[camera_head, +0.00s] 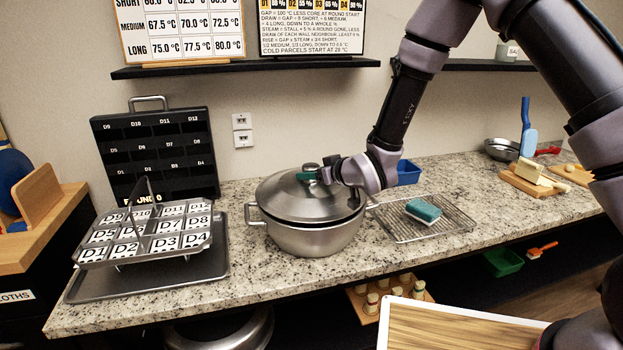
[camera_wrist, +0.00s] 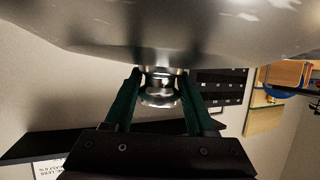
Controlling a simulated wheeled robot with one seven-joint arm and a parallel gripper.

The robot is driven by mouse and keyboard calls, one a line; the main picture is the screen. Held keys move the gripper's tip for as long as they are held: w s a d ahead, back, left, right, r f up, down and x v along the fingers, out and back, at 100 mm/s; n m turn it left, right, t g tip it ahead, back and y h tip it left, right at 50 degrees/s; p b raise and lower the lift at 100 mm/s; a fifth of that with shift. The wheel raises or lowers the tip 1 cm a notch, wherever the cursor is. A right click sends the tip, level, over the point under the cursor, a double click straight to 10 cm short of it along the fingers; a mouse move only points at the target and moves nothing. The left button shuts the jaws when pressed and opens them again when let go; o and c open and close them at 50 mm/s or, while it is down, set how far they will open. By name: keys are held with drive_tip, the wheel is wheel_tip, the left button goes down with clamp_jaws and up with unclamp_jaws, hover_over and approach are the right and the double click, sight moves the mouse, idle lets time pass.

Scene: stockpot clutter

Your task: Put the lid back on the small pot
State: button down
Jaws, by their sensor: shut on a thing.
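The steel pot (camera_head: 305,242) with two side handles stands on the granite counter, between the labelled tray and the wire rack. The domed steel lid (camera_head: 290,203) is over the pot's mouth, and its edge runs close to the rim. I cannot tell whether it rests fully on the rim or sits slightly raised or tilted. My gripper (camera_head: 318,174) is shut on the lid's knob at the top. In the wrist view the knob (camera_wrist: 159,92) sits between the two green fingers, with the lid (camera_wrist: 160,30) filling the top of the picture. The pot is hidden there.
A divided rack of labelled cells (camera_head: 150,238) stands on a dark tray (camera_head: 85,288) to the left. A wire rack (camera_head: 445,229) with a teal sponge (camera_head: 423,210) lies right of the pot. A blue container (camera_head: 408,172) is behind. A shelf (camera_head: 245,69) hangs above.

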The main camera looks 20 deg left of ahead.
drive_tip(key=shift+f, duration=0.6)
drive_tip(key=shift+f, duration=0.15)
drive_tip(key=shift+c, duration=1.1)
unclamp_jaws()
